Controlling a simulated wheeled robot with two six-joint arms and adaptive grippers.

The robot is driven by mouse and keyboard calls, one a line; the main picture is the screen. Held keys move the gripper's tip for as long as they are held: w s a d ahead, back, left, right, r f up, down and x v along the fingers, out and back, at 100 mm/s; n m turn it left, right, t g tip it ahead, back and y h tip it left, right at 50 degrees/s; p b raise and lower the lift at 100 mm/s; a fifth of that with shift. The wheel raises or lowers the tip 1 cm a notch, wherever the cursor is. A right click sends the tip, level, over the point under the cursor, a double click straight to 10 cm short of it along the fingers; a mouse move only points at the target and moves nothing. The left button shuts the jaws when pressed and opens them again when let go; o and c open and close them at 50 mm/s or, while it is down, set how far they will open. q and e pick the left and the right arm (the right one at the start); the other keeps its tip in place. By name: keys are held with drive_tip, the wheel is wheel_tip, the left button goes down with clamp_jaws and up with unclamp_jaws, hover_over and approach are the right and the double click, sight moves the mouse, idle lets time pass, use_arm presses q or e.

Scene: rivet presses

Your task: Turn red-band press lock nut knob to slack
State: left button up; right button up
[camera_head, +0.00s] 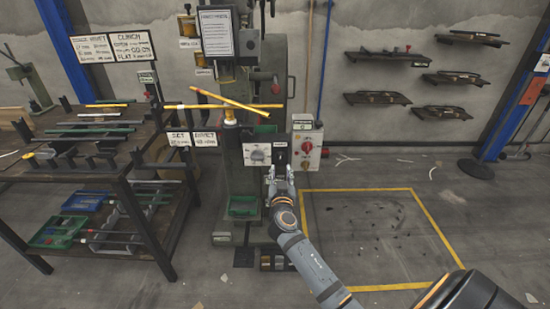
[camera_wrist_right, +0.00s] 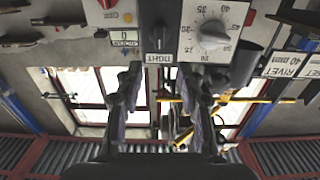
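The lock nut knob (camera_wrist_right: 159,37) is a dark knob on a dark plate, upside down at the top of the right wrist view. A label (camera_wrist_right: 159,58) beside it reads TIGHT. In the head view its small dark plate (camera_head: 281,150) sits on the green press (camera_head: 263,75), between a white dial panel (camera_head: 257,154) and a grey control box. My right gripper (camera_head: 279,172) is just below and in front of the plate. In the wrist view its fingers (camera_wrist_right: 160,78) are spread, with nothing between them, apart from the knob. My left gripper is not in view.
The round numbered dial (camera_wrist_right: 213,35) is close beside the knob. The control box (camera_head: 306,143) with red knobs is on the other side. A dark rack (camera_head: 130,185) with rods stands left. Yellow bars (camera_head: 225,103) cross the press above. Floor inside the yellow outline (camera_head: 380,235) is clear apart from small scraps.

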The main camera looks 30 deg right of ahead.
sight(280, 157)
drive_tip(key=x, duration=0.9)
drive_tip(key=shift+f, duration=0.1)
clamp_jaws()
